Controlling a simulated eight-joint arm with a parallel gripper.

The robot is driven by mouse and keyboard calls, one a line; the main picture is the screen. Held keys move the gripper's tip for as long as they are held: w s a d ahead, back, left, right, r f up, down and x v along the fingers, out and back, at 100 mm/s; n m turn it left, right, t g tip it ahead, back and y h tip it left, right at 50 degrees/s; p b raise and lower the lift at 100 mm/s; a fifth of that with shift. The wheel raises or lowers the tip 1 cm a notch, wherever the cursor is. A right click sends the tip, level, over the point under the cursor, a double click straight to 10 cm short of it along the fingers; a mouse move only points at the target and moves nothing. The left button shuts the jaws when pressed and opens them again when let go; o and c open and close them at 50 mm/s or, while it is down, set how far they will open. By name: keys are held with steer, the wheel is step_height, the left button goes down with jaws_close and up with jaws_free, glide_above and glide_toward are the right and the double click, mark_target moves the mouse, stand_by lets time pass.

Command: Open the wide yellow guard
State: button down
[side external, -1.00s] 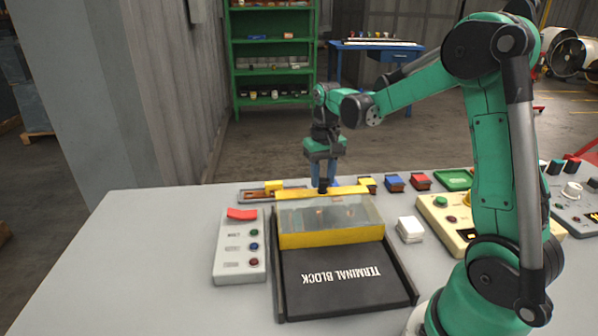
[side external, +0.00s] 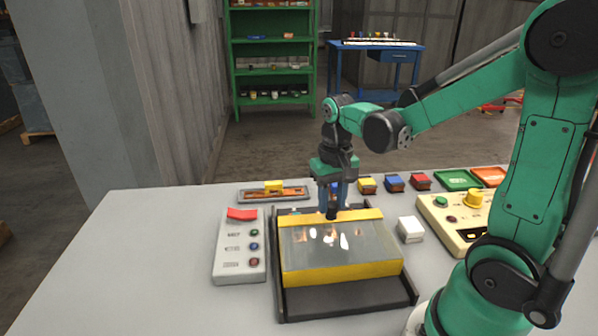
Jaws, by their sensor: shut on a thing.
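The wide yellow guard (side external: 340,273) is a clear panel with yellow bars at its front and back edges. It lies over the front part of the dark terminal block base (side external: 345,301), and the base's white lettering is hidden under it. My gripper (side external: 331,213) points down at the guard's back yellow bar and is shut on it. The fingers hide the exact spot they grip. A strip of the base shows behind the back bar, partly hidden by my gripper.
A grey panel with a red switch (side external: 242,213) and several buttons stands close on the left. A white block (side external: 410,229) and a cream control box (side external: 455,222) stand on the right. Small coloured blocks (side external: 394,183) line the back. The table's front left is clear.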

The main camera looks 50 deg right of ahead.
mark_target(335, 233)
steer(key=shift+s+a, duration=1.35)
steer(key=shift+a, duration=0.05)
steer(key=c, duration=0.5)
jaws_free()
steer(key=shift+c, duration=0.2)
steer(key=shift+r, duration=0.1)
steer(key=shift+r, duration=2.7)
steer(key=a+n+t, duration=0.2)
steer(key=w+a+n+t, duration=0.1)
steer(key=a+n+t, duration=0.1)
steer(key=w+a+n+t, duration=0.1)
steer(key=a+n+t, duration=0.1)
steer(key=t, duration=0.1)
steer(key=shift+w+a+f, duration=0.1)
steer(key=shift+a, duration=0.1)
